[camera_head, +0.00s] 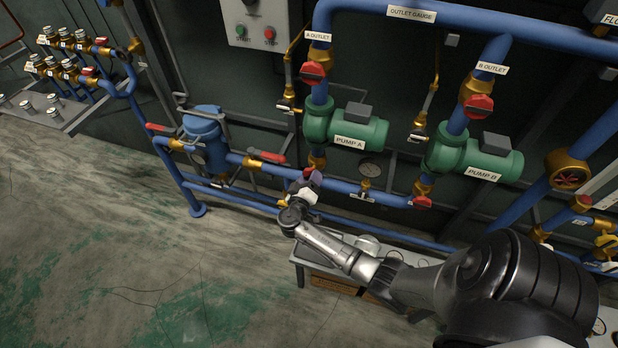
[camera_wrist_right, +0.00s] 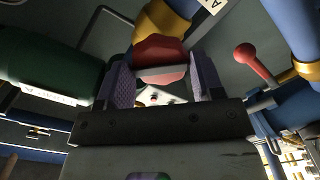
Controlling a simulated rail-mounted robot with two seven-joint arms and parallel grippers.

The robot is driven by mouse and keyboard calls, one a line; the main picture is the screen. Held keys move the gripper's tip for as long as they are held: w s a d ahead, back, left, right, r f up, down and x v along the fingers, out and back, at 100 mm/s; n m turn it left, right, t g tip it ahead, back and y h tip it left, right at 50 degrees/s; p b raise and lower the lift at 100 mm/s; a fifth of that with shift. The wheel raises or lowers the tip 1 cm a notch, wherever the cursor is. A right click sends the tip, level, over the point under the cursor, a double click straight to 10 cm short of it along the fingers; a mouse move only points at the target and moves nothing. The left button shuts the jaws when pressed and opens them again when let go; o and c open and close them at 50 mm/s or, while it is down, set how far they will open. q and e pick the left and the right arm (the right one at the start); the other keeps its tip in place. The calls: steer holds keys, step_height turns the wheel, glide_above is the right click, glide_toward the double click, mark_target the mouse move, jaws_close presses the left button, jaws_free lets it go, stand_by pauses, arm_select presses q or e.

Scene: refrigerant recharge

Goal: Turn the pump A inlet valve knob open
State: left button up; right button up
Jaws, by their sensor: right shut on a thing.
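The pump A inlet valve knob (camera_wrist_right: 160,52) is red and sits between the two purple fingers of my right gripper (camera_wrist_right: 154,84) in the wrist view, on a brass valve body (camera_wrist_right: 163,22). The right gripper is shut on this knob. In the head view my right gripper (camera_head: 309,180) is at the pipe junction below the green pump A (camera_head: 325,122), and it mostly hides the knob there. Whether the knob is turned open cannot be told. My left gripper is not in view.
A red lever handle (camera_head: 266,156) is just left of the gripper; its ball end (camera_wrist_right: 245,53) shows in the wrist view. A gauge (camera_head: 370,168) and blue pipe (camera_head: 340,184) lie to the right. A low bench (camera_head: 300,262) stands beneath my arm. Floor at left is clear.

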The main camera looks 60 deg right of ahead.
steer(key=shift+n+p, duration=1.15)
steer(key=shift+n, duration=1.05)
